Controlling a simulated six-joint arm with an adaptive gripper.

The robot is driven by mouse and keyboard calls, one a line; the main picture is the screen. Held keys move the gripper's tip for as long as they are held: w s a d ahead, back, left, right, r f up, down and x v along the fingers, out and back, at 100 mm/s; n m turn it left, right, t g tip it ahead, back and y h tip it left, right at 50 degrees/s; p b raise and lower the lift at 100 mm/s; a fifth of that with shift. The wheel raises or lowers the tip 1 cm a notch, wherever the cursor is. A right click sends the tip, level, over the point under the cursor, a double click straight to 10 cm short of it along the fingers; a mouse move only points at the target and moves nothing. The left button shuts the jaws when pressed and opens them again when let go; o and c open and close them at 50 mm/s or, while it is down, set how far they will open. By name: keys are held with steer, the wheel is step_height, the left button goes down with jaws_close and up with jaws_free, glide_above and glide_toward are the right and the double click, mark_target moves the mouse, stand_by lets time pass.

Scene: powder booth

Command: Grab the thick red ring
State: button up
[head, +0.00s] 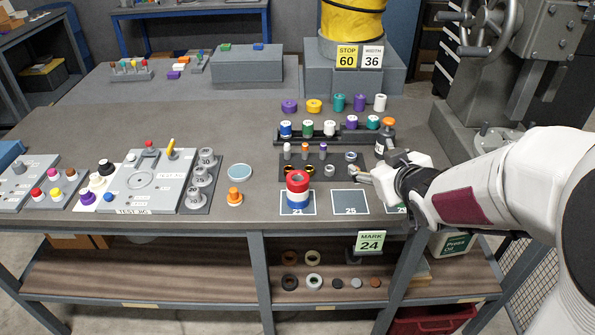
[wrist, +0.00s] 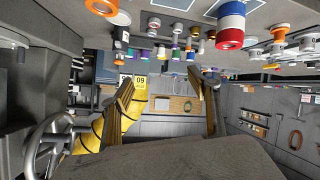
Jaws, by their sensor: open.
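The thick red ring (head: 297,178) is on top of a stack, above a white ring (head: 297,191) and a blue ring (head: 297,202). The stack stands on the square marked 21 near the table's front edge. My gripper (head: 362,173) is to the right of the stack, over the square marked 25, apart from it and empty. In the wrist view, which is upside down, the red ring (wrist: 230,39) shows at the upper right, beyond the open fingers (wrist: 166,92). Nothing is between the fingers.
The square marked 25 (head: 350,203) is bare. Behind the stack a dark rack (head: 300,170) holds small pegs and rings. An orange piece (head: 234,197) and a pale blue dish (head: 240,171) are left of the stack.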

steer(key=w+a+f+n+y, duration=0.2)
steer(key=w+a+f+y, duration=0.2)
steer(key=a+f, duration=0.1)
steer(key=n+y, duration=0.2)
steer(key=y, duration=0.5)
glide_toward(293, 174)
steer(key=shift+w+a+r, duration=0.1)
steer(key=shift+a+r, duration=0.1)
steer(key=shift+r, duration=0.15)
steer(key=shift+x, duration=1.3)
steer(key=shift+w+a+f, duration=0.1)
steer(key=shift+f+x, duration=0.15)
steer(key=shift+x, duration=1.1)
steer(key=shift+f+x, duration=0.15)
steer(key=shift+x, duration=1.05)
steer(key=c, duration=1.4)
